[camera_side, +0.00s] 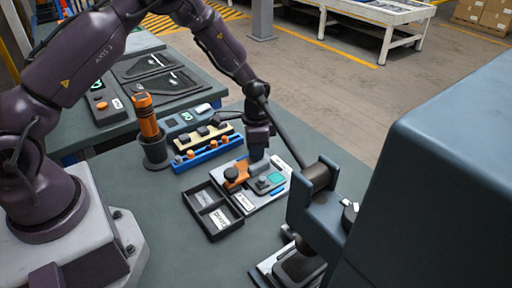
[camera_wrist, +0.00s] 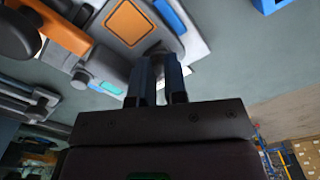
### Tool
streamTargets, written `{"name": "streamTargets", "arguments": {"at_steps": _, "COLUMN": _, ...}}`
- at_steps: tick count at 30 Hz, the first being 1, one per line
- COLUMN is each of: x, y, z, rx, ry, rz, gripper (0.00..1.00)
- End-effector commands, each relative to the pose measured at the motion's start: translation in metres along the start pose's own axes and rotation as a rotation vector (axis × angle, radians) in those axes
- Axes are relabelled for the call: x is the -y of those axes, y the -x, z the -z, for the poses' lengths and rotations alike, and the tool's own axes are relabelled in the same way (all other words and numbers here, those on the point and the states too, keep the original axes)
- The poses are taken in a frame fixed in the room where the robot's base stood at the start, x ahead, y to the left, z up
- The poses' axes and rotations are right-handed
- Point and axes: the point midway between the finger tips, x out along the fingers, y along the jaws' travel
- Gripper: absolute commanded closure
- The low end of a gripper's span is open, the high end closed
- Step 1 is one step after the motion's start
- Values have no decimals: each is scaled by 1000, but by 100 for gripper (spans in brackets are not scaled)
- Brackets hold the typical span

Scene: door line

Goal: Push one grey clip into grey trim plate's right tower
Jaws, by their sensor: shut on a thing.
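My gripper (camera_side: 258,154) points down over the fixture at the middle of the table. In the wrist view its two narrow fingers (camera_wrist: 158,82) are close together, shut on a small part taken to be the grey clip, which they mostly hide. The fingertips are at the end of a grey piece with an orange square (camera_wrist: 128,22), which appears to be the trim plate. A rounded grey tower-like end lies right at the fingertips. Whether the clip touches or sits in the tower cannot be told. In the side view my gripper partly hides the plate.
A pale fixture base (camera_side: 272,199) carries an orange clamp (camera_side: 236,176) with a black knob. A black two-compartment tray (camera_side: 214,211) is in front. Behind are a blue rack (camera_side: 208,156), a beige rack (camera_side: 190,141) with dark clips, and an orange tool (camera_side: 146,116). A large blue-grey machine stands right.

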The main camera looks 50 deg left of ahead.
Motion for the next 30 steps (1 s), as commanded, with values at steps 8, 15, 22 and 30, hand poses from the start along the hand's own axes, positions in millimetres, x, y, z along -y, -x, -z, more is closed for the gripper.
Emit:
{"name": "streamTargets", "arguments": {"at_steps": 8, "x": 0, "y": 0, "z": 0, "rx": 0, "ry": 0, "rz": -1, "gripper": 66}}
{"name": "streamTargets", "arguments": {"at_steps": 15, "x": -1, "y": 0, "z": 0, "rx": 1, "ry": -2, "rz": -2, "gripper": 57}}
{"name": "streamTargets", "arguments": {"at_steps": 22, "x": -1, "y": 18, "z": 1, "rx": -3, "ry": -2, "rz": -1, "gripper": 57}}
{"name": "streamTargets", "arguments": {"at_steps": 30, "x": 0, "y": 78, "z": 1, "rx": -6, "ry": 0, "rz": 3, "gripper": 57}}
